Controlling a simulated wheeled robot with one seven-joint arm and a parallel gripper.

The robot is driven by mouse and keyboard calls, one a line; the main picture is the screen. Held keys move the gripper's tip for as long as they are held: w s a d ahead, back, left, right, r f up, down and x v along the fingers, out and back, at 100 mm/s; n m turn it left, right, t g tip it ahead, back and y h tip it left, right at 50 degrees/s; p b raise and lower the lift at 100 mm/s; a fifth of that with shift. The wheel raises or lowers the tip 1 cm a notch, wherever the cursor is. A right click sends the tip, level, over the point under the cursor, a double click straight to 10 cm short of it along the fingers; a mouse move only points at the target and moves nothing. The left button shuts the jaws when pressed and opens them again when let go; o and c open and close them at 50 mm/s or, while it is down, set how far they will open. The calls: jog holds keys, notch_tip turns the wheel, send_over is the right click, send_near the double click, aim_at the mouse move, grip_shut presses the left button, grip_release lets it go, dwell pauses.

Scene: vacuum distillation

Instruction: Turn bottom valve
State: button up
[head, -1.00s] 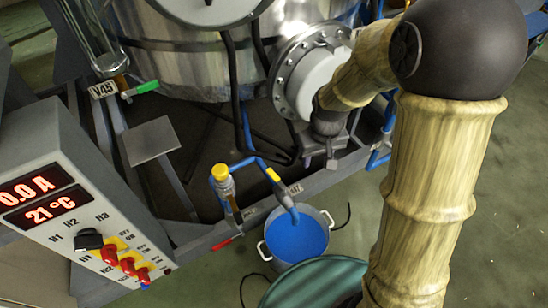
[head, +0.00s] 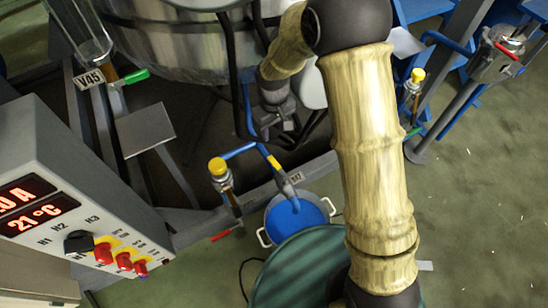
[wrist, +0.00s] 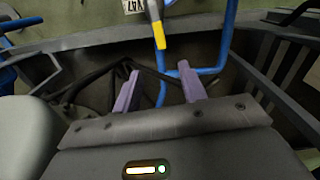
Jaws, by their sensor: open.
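Several small valves show, and I cannot tell for certain which is the bottom valve. In the head view, a valve with a red lever (head: 222,236) sits low on the frame, below a yellow-capped fitting (head: 218,168). A green-handled valve (head: 134,77) labelled V45 is at upper left. A blue pipe (head: 240,151) with a yellow band runs down to a bucket. My gripper (wrist: 158,70) is open and empty in the wrist view, its two purple fingers apart. The yellow-banded pipe (wrist: 158,35) shows beyond the fingertips. No contact is visible.
A steel vessel (head: 170,45) stands above the grey frame (head: 322,165). A bucket of blue liquid (head: 297,218) is under the pipe outlet. A control box (head: 60,160) is at left. Open floor (head: 480,190) lies at right.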

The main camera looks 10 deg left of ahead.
aim_at(274, 162)
notch_tip(274, 162, down, 16)
jog(key=b, duration=0.6)
jog(key=shift+f, duration=0.2)
jog(key=shift+c, duration=0.2)
grip_shut()
